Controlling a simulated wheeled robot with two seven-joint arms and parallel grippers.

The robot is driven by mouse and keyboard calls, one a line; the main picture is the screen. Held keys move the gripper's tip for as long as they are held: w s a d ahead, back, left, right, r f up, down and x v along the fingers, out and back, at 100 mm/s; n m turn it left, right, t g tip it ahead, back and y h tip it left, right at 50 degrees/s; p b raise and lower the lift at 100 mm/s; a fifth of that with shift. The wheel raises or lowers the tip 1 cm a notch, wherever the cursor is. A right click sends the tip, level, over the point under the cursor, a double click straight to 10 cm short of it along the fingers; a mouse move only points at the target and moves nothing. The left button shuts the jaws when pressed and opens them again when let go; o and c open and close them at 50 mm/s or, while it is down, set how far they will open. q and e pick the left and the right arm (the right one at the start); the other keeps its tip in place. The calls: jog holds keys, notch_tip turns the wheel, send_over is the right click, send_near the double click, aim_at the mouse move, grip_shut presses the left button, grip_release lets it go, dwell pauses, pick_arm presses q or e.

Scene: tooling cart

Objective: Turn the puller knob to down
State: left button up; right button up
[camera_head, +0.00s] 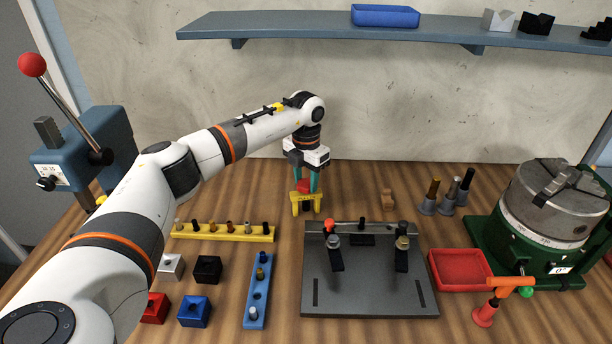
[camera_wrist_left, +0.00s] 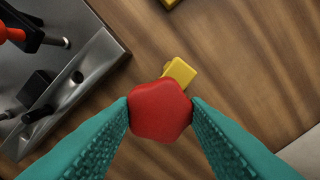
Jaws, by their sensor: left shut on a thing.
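The puller (camera_head: 308,199) is a small yellow frame standing on the wooden table, behind the dark grey plate. Its red knob (camera_head: 304,186) is on top. My left gripper (camera_head: 305,181) reaches down from above and its teal fingers are shut on the knob. In the left wrist view the faceted red knob (camera_wrist_left: 160,110) sits between the two fingertips. A yellow arm of the puller (camera_wrist_left: 180,72) sticks out past it, and the rest is hidden under the knob. My right gripper is not in view.
The dark grey plate (camera_head: 368,285) with two clamps lies just in front. A yellow rack (camera_head: 222,236) of pegs lies to the left. A red tray (camera_head: 461,282) and a green-based chuck (camera_head: 545,215) are farther right.

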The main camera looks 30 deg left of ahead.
aim_at(306, 183)
pick_arm(q)
jog(key=n+p, duration=0.1)
jog(key=n, duration=0.5)
jog(key=shift+r+n, duration=0.1)
jog(key=shift+n, duration=0.2)
jog(key=n+p, duration=0.1)
jog(key=n, duration=0.3)
jog(key=shift+n+p, duration=0.6)
jog(key=shift+n, duration=0.6)
dwell(0.8)
jog(key=o, duration=1)
notch_tip(306, 183, up, 7)
jog(key=shift+f+b, duration=0.2)
jog(key=shift+b, duration=0.75)
jog(key=shift+r, duration=0.4)
